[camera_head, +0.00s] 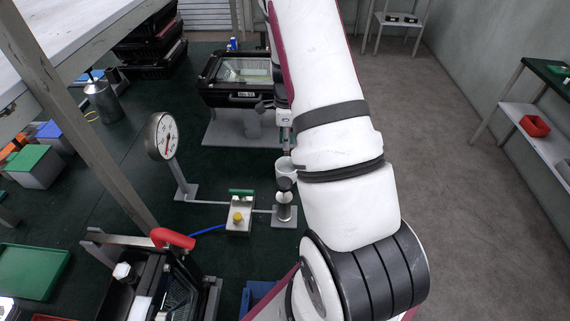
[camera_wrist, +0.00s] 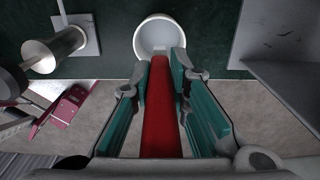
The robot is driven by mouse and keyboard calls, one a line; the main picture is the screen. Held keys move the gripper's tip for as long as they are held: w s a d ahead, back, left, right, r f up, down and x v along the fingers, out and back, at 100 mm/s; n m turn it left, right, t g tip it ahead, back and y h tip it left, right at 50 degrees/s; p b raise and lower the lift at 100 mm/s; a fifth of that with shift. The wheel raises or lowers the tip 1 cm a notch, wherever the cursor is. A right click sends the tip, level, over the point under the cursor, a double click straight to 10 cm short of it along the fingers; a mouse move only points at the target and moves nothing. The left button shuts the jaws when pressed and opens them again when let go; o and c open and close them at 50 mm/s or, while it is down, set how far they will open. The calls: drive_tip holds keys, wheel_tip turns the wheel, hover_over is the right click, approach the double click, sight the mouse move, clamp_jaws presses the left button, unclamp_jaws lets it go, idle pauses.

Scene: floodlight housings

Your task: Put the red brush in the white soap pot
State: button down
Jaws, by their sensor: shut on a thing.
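My gripper (camera_wrist: 163,72) is shut on the red brush (camera_wrist: 161,120), which lies lengthwise between its two teal-padded fingers in the wrist view. The white soap pot (camera_wrist: 160,33) is at the top middle of the wrist view, round and open toward the camera. The far end of the brush overlaps the pot's near rim in this view; I cannot tell whether it touches the pot or is inside it. In the head view the pot (camera_head: 284,164) is small, left of my arm and partly hidden by it. The gripper and brush are mostly hidden there.
A black cylinder on a grey stand (camera_head: 283,203) is close in front of the pot. A round dial gauge (camera_head: 161,136) stands to the left, beside a box with a yellow button (camera_head: 238,216). A black floodlight housing (camera_head: 241,80) is behind. Open grey floor lies right.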

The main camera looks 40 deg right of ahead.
sight(286, 159)
drive_tip(key=shift+f+b, duration=0.7)
drive_tip(key=shift+f, duration=2.95)
drive_tip(key=shift+f, duration=0.2)
drive_tip(key=c, duration=1.5)
unclamp_jaws()
drive_tip(key=shift+c, duration=0.2)
drive_tip(key=shift+r, duration=0.1)
